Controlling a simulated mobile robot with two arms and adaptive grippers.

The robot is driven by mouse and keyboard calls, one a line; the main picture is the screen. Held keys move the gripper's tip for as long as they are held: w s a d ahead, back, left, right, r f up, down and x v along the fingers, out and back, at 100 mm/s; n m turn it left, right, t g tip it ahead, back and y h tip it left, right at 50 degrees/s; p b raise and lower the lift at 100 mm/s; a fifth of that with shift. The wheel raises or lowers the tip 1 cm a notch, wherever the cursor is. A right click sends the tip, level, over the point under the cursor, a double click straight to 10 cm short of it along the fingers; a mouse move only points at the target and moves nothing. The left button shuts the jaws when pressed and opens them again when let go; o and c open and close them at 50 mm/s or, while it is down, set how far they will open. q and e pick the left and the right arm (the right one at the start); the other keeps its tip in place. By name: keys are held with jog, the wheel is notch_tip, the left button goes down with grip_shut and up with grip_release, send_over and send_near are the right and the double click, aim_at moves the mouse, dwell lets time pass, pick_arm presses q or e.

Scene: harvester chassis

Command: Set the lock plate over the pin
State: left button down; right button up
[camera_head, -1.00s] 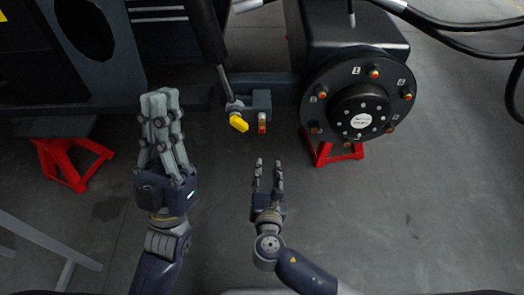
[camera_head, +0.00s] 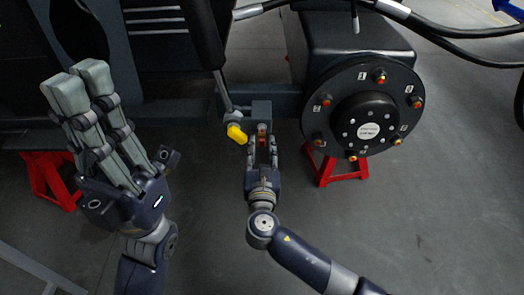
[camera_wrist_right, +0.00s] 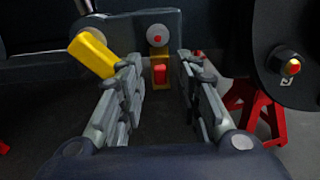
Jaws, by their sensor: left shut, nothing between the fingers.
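A grey round pin end with a red centre (camera_wrist_right: 158,39) sits on the dark bracket (camera_head: 262,108). Below it hangs a small brass-coloured plate with a red block (camera_wrist_right: 160,71), which also shows in the head view (camera_head: 263,138); this looks like the lock plate. My right gripper (camera_head: 262,146) is open, one finger on each side of the small plate. In the right wrist view its fingers (camera_wrist_right: 163,62) show a gap around the plate; contact cannot be told. My left gripper (camera_head: 78,85) is shut and empty, raised at the left, away from the bracket.
A yellow piece (camera_head: 236,133) hangs left of the bracket, close to my right gripper's left finger. A black wheel hub (camera_head: 340,115) with studs stands to the right. Red stands (camera_head: 340,168) are below it and at the left. The floor in front is clear.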

jog(key=shift+w, duration=0.25)
grip_shut()
jog(key=m, duration=0.2)
jog(key=a+m, duration=0.1)
jog(key=m, duration=0.1)
jog(key=shift+a+r, duration=0.15)
dwell(0.3)
grip_release()
